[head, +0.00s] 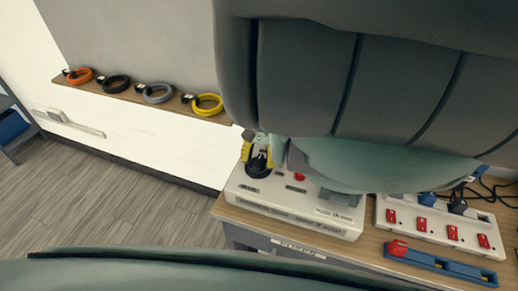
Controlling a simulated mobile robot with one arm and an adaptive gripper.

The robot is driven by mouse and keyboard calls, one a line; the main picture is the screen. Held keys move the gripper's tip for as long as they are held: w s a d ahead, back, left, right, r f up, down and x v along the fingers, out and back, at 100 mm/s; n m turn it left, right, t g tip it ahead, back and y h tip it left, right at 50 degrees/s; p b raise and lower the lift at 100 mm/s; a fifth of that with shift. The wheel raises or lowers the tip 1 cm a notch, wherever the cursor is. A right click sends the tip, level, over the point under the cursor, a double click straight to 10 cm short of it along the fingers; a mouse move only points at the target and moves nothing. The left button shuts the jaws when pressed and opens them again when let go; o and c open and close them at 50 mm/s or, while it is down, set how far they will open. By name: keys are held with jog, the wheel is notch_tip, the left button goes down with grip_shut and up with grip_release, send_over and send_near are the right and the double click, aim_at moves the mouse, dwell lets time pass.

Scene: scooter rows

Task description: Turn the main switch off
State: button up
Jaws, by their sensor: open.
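A white control console (290,215) stands on the wooden bench. At its left end is a round black rotary switch (258,171), which looks like the main switch; its handle angle is hard to read. My gripper (257,153), with yellow fingertips, is open at this switch, one tip on each side of the knob as seen from here. I cannot tell whether the tips touch it. A red button (299,177) sits to the right on the console. My large grey and green arm links hide the back of the console and most of the gripper.
Right of the console are a white strip (437,228) with several red switches, dark plugs and cables, and a blue rail (440,265) with a red piece. A wall shelf (135,95) holds several coiled locks. Floor at left is clear.

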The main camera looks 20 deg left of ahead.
aim_at(259, 159)
jog(key=shift+r, duration=0.1)
jog(key=shift+r, duration=4.85)
